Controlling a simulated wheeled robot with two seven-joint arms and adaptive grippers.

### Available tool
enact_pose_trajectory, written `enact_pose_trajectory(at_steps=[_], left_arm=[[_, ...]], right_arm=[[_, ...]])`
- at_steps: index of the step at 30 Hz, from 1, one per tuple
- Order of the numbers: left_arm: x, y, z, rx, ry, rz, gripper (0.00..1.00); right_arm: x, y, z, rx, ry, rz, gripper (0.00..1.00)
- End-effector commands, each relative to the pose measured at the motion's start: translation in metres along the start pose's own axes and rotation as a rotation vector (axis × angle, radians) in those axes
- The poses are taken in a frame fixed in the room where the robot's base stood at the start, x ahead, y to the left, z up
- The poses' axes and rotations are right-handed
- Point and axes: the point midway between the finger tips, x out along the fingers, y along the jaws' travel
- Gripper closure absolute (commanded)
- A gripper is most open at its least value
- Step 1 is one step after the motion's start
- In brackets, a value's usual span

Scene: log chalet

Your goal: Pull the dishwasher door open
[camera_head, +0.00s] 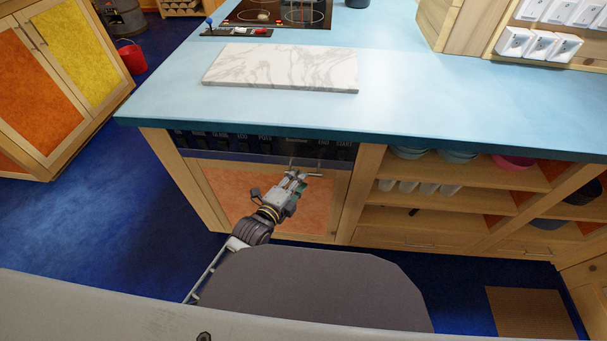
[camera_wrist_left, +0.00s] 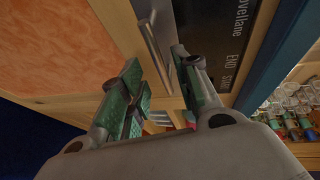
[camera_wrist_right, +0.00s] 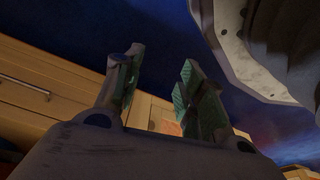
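The dishwasher door (camera_head: 234,187) is a wooden front with an orange panel under the blue counter, below a black control panel (camera_head: 215,143). It looks shut. My left gripper (camera_head: 304,173) is at the door's upper right part. In the left wrist view the metal bar handle (camera_wrist_left: 152,40) runs along the door's top, next to the black panel. My left gripper's fingers (camera_wrist_left: 162,65) are apart, and the handle's near end shows between them; I cannot tell whether they touch it. My right gripper (camera_wrist_right: 163,62) is open and empty, away from the dishwasher, and hidden in the head view.
A marble board (camera_head: 283,67) lies on the blue counter (camera_head: 420,95), which overhangs the door. Open shelves (camera_head: 455,198) with bowls and cups stand to the right. Blue floor (camera_head: 105,220) is clear to the left. A red bucket (camera_head: 132,58) stands farther back.

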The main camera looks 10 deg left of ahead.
Motion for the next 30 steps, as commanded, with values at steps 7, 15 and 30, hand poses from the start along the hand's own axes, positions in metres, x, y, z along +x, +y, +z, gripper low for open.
enact_pose_trajectory(at_steps=[7, 15, 30], left_arm=[[0.023, 0.000, 0.000, -0.001, 0.001, -0.002, 0.68], [0.039, 0.000, -0.001, -0.001, 0.001, 0.000, 0.68], [0.042, -0.001, -0.001, -0.001, 0.001, -0.001, 0.80]], right_arm=[[-0.009, -0.003, -0.005, -0.001, -0.006, -0.005, 0.60], [-0.020, -0.005, -0.017, -0.001, 0.000, -0.008, 0.60], [-0.022, -0.007, -0.014, -0.001, -0.004, -0.011, 0.60]])
